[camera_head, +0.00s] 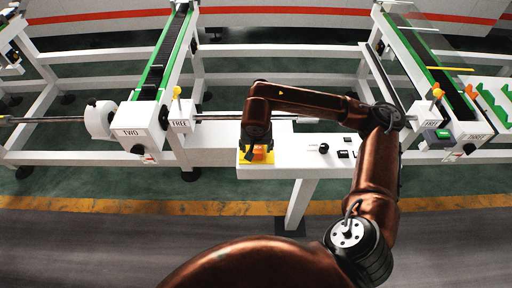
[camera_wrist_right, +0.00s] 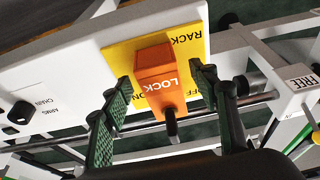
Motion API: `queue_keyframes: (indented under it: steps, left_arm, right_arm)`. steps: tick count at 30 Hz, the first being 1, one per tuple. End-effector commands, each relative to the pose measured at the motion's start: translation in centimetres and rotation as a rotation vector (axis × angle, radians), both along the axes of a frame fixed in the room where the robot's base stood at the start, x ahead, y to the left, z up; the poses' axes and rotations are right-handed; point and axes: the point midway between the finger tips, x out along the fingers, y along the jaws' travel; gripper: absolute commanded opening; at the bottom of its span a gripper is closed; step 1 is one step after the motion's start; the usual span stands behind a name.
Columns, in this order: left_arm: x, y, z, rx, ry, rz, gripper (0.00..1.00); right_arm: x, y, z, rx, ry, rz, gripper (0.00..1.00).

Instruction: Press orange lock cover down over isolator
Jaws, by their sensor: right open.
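The orange lock cover (camera_wrist_right: 165,80), marked LOCK, sits on a yellow plate (camera_wrist_right: 120,62) lettered RACK, with parts of ON and OFF showing. A dark rod with a rounded end (camera_wrist_right: 171,126) sticks out from the cover's lower end; whether it is the isolator's handle I cannot tell. My right gripper (camera_wrist_right: 160,78) is open, one finger on each side of the cover, with gaps showing. In the head view my right gripper (camera_head: 257,143) points down over the yellow plate (camera_head: 246,156) and mostly hides the cover. My left gripper is not in view.
The white panel (camera_head: 285,165) also carries a black knob (camera_head: 323,148) and small switches to the right. Rack rails with yellow-knobbed boxes marked FREE stand at left (camera_head: 180,126) and right. A horizontal bar (camera_head: 220,117) runs behind the panel.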

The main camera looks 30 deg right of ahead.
Motion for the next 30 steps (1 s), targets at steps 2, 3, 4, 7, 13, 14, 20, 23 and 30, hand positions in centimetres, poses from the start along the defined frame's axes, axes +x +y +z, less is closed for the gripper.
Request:
queue_keyframes:
  steps: [2, 3, 4, 7, 13, 14, 20, 23, 30]
  left_arm:
    - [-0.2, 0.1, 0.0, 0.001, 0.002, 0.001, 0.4]
    - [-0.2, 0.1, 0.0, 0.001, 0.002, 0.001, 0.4]
    - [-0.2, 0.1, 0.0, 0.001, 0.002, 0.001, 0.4]
    - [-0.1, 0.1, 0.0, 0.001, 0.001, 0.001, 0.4]
    - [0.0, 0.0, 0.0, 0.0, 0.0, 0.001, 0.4]
    - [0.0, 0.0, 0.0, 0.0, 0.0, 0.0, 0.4]
    - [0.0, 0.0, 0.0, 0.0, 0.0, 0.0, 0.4]
    - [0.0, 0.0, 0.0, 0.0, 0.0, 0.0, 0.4]
    - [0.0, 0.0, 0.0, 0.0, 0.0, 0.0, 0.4]
  right_arm:
    - [0.0, 0.0, 0.1, 0.0, 0.0, 0.0, 0.55]
    - [-0.1, 0.0, 0.3, -0.001, -0.001, 0.0, 0.55]
    - [-0.1, 0.1, 0.5, 0.0, -0.001, 0.0, 0.55]
    - [-0.3, 0.3, 1.7, 0.001, -0.005, 0.0, 0.55]
    - [-1.3, 0.9, 5.6, 0.0, -0.005, 0.002, 0.55]
    - [-1.5, 1.0, 6.2, 0.0, -0.006, 0.002, 0.55]
    - [-2.4, 1.5, 9.6, -0.001, -0.003, 0.0, 0.55]
    - [-2.7, 1.7, 10.7, 0.001, -0.003, 0.001, 0.55]
    - [-3.0, 1.8, 11.5, 0.0, 0.0, 0.0, 0.55]
